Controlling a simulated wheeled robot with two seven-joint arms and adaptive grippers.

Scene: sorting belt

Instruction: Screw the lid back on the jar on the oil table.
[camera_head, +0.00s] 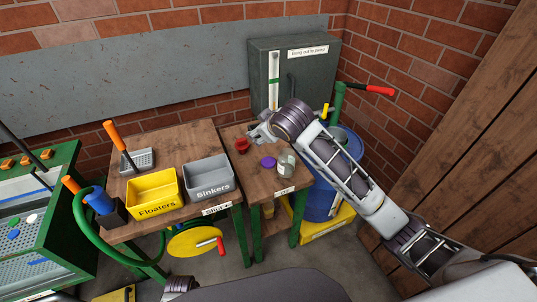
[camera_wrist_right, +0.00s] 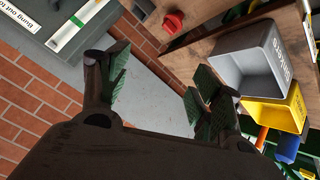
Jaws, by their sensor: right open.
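The oil table (camera_head: 262,187) is the small wooden table right of the sorting table. The jar (camera_head: 286,166), greyish and glassy, stands on its right part. A flat purple lid (camera_head: 268,162) lies just left of the jar, apart from it. My right gripper (camera_head: 256,132) is over the back of this table, behind the jar and lid, open. In the right wrist view its green-padded fingers (camera_wrist_right: 158,88) are spread with nothing between them. The jar and lid do not show in that view. My left gripper is not in view.
A red object (camera_head: 242,145) sits at the table's back left, near my right gripper; it shows in the wrist view (camera_wrist_right: 173,22). A grey cabinet (camera_head: 262,65) stands behind. Right is a blue drum (camera_head: 322,200) with a green-and-red handle. Yellow (camera_head: 154,193) and grey (camera_head: 209,177) bins stand left.

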